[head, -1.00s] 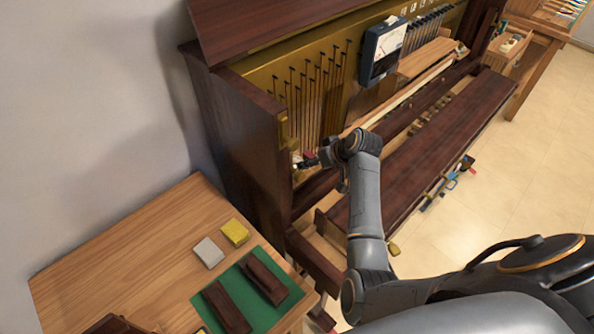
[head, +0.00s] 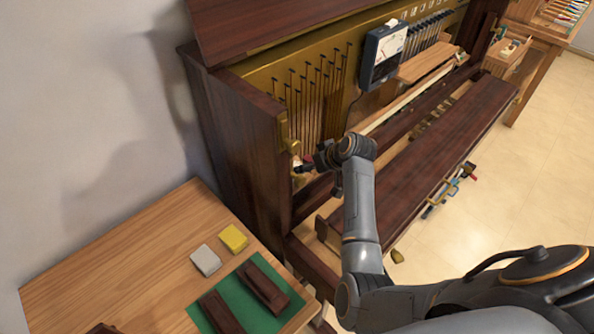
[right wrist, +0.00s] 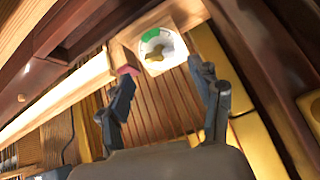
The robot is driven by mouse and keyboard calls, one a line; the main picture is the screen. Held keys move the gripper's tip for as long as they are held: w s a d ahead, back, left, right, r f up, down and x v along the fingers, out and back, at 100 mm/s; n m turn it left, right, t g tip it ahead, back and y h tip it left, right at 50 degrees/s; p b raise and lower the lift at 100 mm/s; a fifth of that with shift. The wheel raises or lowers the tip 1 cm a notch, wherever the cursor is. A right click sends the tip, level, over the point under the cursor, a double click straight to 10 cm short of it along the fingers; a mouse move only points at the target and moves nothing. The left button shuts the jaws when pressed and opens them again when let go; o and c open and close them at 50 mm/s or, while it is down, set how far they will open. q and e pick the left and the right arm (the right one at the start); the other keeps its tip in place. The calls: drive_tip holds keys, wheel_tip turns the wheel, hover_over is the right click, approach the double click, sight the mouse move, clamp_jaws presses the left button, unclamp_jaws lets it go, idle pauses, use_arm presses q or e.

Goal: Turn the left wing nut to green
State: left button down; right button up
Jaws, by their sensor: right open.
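The left wing nut (right wrist: 154,53) is a small brass piece on a round white dial (right wrist: 166,40) with a green sector (right wrist: 150,35) at its upper left, in the right wrist view. One brass lobe points to the lower left, away from the green. My right gripper (right wrist: 162,68) is open, its two dark fingers apart on either side below the dial, with nothing held between them. In the head view my right gripper (head: 312,162) is at the left end of the piano's open front, largely covering the dial. My left gripper is out of view.
The dark wooden piano (head: 240,150) stands open, with strings behind the gripper. A meter (head: 382,50) sits on its frame. A side table (head: 130,260) with a yellow block (head: 233,238), a grey block (head: 206,260) and a green mat (head: 290,306) is at lower left.

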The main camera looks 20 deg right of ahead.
drive_tip(key=shift+b+x, duration=2.55)
drive_tip(key=shift+x, duration=1.15)
drive_tip(key=shift+s+d+r+p, duration=0.1)
drive_tip(key=shift+s+r+p, duration=0.35)
drive_tip(key=shift+p, duration=0.5)
drive_tip(key=shift+w, duration=0.1)
drive_tip(key=shift+c, duration=0.2)
